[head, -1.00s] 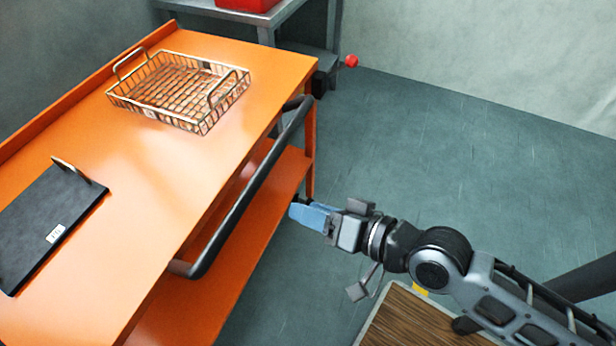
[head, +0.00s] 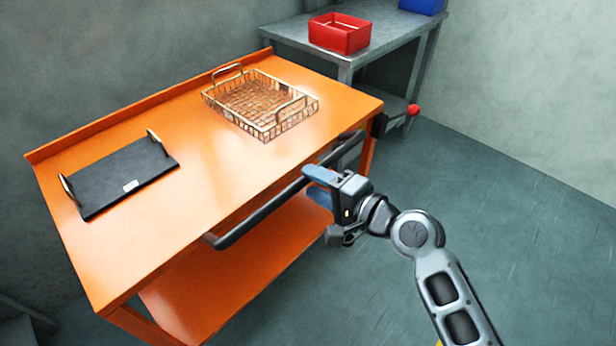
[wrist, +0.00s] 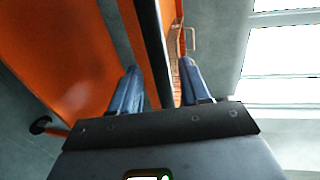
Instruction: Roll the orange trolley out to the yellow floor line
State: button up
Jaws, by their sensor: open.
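The orange trolley (head: 215,182) stands against the wall in the head view, with an upper deck and a lower shelf (head: 215,285). Its black push handle (head: 262,214) runs along the near side. My gripper (head: 316,183) is at the right part of this handle. In the wrist view my gripper (wrist: 160,88) is open, with one blue finger on each side of the black handle bar (wrist: 152,45). Whether the fingers touch the bar I cannot tell. The yellow floor line does not show clearly; only a small yellow patch is at the bottom edge of the head view.
A wire basket (head: 262,112) and a black tray with metal handles (head: 118,178) sit on the trolley deck. A grey bench (head: 383,42) with a red bin (head: 339,38) and a blue bin (head: 424,4) stands behind. A red knob (head: 413,110) sticks out there. Floor at right is clear.

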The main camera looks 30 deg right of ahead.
aim_at(310, 182)
jog(key=shift+x, duration=1.55)
grip_shut()
